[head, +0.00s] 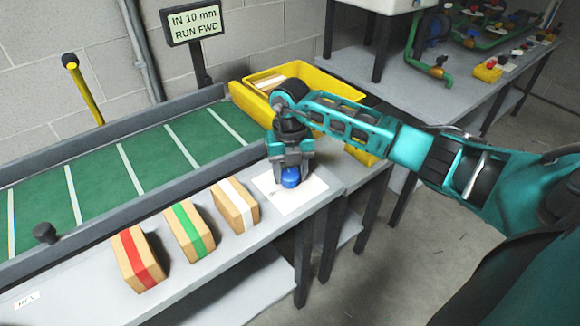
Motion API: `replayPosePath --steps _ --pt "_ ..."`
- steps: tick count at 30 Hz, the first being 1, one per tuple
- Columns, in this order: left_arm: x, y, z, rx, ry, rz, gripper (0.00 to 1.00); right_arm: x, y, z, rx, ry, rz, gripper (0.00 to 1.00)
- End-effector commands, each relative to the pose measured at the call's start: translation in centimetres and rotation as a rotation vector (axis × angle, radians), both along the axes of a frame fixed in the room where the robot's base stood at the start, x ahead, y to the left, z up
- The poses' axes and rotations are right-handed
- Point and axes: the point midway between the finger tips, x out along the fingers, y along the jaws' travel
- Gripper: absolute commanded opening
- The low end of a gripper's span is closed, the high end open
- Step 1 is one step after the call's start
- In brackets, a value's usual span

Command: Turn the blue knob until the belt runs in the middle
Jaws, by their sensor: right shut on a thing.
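The blue knob (290,177) sits on a white plate (312,189) on the grey table, at the near right end of the belt. My right gripper (290,168) points down over the knob and is shut on it, covering its upper part. The green belt (95,178) with white cross stripes runs in a grey frame along the wall. A display (192,22) behind it reads "IN 10 mm RUN FWD". My left gripper is not in the view.
Boxes with red (138,258), green (189,230) and white (236,204) bands stand in a row in front of the belt. A yellow bin (325,82) is at the belt's right end. A yellow post (84,90) and a dark knob (45,232) flank the belt.

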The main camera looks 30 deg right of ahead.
Motion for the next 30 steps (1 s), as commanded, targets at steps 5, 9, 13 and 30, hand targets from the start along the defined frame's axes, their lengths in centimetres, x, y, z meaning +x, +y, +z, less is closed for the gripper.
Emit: replayPosePath --steps 5,9,13,30 --pt "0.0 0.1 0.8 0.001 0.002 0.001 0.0 0.0 0.0 0.2 0.0 0.0 -0.114 0.2" --pt "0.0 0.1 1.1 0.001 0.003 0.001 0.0 0.0 0.0 0.2 -0.001 0.0 -0.181 0.2" --pt "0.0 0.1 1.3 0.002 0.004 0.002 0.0 0.1 0.0 0.1 -0.001 0.0 -0.221 0.2" --pt "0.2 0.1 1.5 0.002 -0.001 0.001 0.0 0.1 0.0 0.1 0.0 -0.001 -0.248 0.53"
